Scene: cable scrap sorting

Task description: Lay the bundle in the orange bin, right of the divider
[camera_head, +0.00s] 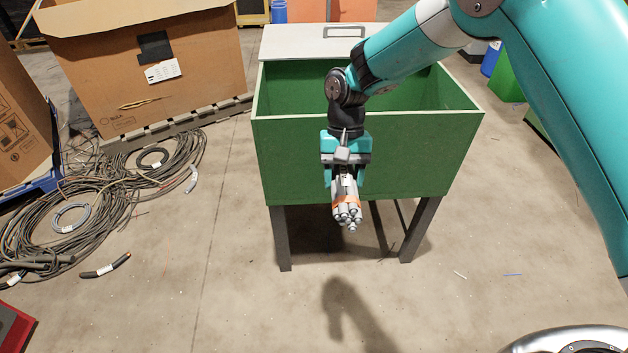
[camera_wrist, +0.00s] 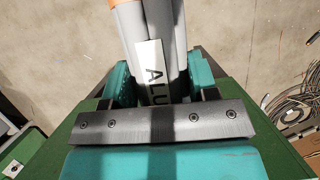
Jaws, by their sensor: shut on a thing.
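The bundle (camera_head: 347,209) is a set of grey cables with an orange band and a white label. My gripper (camera_head: 345,178) is shut on it and holds it in the air, cable ends pointing down, in front of the green bin. In the wrist view the bundle (camera_wrist: 165,30) sits between the teal fingers of my gripper (camera_wrist: 160,85); its label reads "ALU", the rest hidden. An orange surface (camera_head: 303,11) shows at the top edge of the head view, mostly cut off; I cannot tell whether it is the orange bin. No divider shows.
The green bin (camera_head: 410,150) stands on dark legs, with a grey lid panel (camera_head: 310,42) at its back. A large cardboard box (camera_head: 150,70) stands at the left. Coiled cables (camera_head: 100,200) lie on the floor at left. The floor in front is mostly clear.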

